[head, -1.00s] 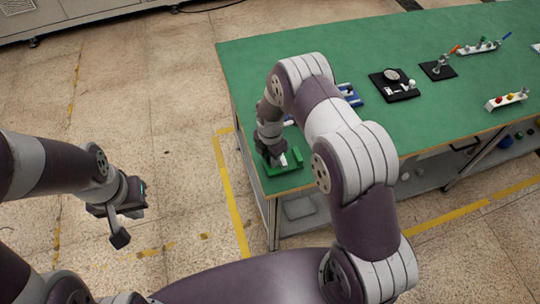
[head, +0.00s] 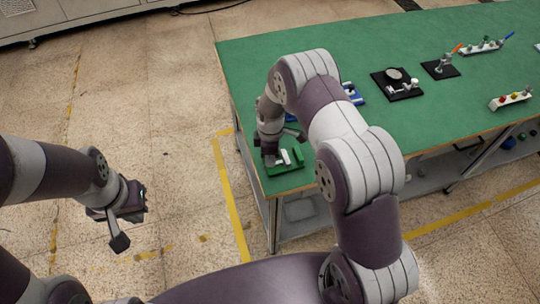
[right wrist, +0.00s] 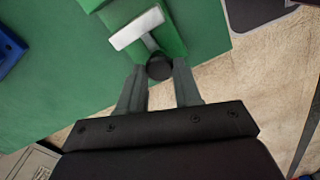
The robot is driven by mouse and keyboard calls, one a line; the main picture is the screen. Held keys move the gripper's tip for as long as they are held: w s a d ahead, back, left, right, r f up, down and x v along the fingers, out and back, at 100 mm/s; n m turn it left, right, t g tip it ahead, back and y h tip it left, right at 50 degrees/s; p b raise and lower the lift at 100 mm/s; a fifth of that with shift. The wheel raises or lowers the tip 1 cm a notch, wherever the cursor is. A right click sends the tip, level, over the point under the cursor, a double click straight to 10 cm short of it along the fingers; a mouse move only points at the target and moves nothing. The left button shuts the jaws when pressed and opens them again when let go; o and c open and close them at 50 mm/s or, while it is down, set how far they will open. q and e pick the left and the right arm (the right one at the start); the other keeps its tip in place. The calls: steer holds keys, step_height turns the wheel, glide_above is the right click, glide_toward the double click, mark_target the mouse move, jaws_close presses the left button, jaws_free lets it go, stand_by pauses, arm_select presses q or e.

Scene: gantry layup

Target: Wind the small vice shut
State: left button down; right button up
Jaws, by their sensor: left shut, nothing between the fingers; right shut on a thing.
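The small green vice (head: 287,168) sits on the near left corner of the green bench, with a pale bar and an upright green jaw showing. In the right wrist view its green body (right wrist: 205,30) carries a light grey T-shaped piece (right wrist: 137,28) that runs to a round black knob (right wrist: 159,68). My right gripper (right wrist: 159,72) is shut on this knob, with one finger on each side; in the head view my right gripper (head: 268,160) is at the vice's left end. My left gripper (head: 119,242) is shut and empty above the floor, well away from the bench.
A blue object (head: 352,94) stands partly behind my right arm, and also shows in the right wrist view (right wrist: 10,48). Black-based fixtures (head: 398,84) and a white rack (head: 510,100) stand farther right. The bench's far left surface is clear.

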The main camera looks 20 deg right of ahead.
steer(key=shift+w+r+m+b, duration=0.1)
steer(key=shift+m+b, duration=0.1)
steer(key=shift+m, duration=0.85)
steer(key=shift+w+r+m+b, duration=0.1)
steer(key=shift+m+b, duration=0.1)
steer(key=shift+m, duration=0.85)
steer(key=o, duration=0.7)
steer(key=shift+o, duration=0.3)
steer(key=shift+s+d, duration=0.15)
steer(key=shift+f, duration=0.1)
